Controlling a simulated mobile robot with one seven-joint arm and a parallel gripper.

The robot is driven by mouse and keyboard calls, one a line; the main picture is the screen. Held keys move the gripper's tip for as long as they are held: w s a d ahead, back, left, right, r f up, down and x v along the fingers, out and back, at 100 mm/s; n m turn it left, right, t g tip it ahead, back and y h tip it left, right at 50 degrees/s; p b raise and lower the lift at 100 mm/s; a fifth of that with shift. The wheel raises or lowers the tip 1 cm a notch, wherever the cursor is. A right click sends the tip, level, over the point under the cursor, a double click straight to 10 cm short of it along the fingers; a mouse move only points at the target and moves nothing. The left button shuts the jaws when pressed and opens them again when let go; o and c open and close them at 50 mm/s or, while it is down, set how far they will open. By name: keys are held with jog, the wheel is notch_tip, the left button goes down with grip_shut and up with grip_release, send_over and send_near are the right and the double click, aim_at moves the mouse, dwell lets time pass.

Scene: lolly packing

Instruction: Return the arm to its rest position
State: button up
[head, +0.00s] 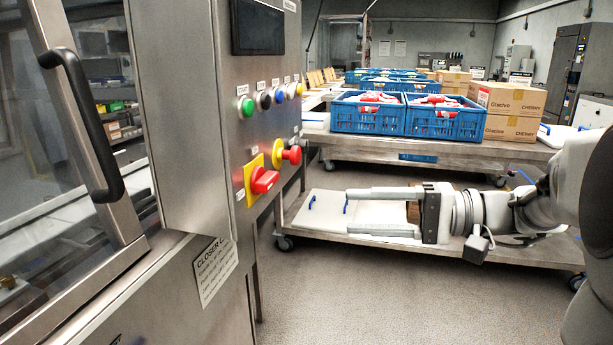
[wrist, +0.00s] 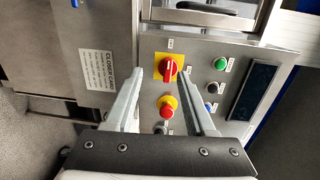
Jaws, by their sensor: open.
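My gripper (head: 348,211) reaches in from the right in the head view, its two fingers apart with nothing between them. It points left toward the steel machine's control panel (head: 268,105) and appears apart from it. In the wrist view my gripper (wrist: 158,82) shows its two fingers spread. The red rotary switch (wrist: 169,69) on its yellow plate and the red stop button (wrist: 167,106) show between and beyond the fingers. In the head view the rotary switch (head: 264,181) and the stop button (head: 291,154) are on the panel's lower part.
The machine's glass door (head: 80,130) with a black handle (head: 90,120) fills the left. A steel cart (head: 370,150) behind my gripper bears blue crates (head: 368,117) and cardboard boxes (head: 515,100). Its lower shelf (head: 320,225) holds white boards. The grey floor (head: 370,300) in front is clear.

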jog(key=s+a+f+n+g+h, duration=0.1)
jog(key=s+a+f+g+h, duration=0.25)
jog(key=s+a, duration=0.2)
jog(key=s+a+f+n+g+h, duration=0.1)
jog(key=s+a+f+g+h, duration=0.1)
jog(key=s+a+f, duration=0.35)
jog(key=s+d+f+n+t+h, duration=0.1)
jog(key=s+d+f+h, duration=0.3)
jog(key=s+h, duration=0.25)
jog(key=w+d+t+h, duration=0.2)
jog(key=d+t+h, duration=0.25)
jog(key=d, duration=0.25)
notch_tip(320, 180, up, 24)
jog(key=d+p, duration=0.1)
jog(key=p, duration=2.2)
jog(key=shift+w+n+t+p, duration=0.25)
jog(key=shift+n+t+p, duration=0.05)
jog(key=shift+p, duration=0.05)
jog(key=shift+a, duration=0.1)
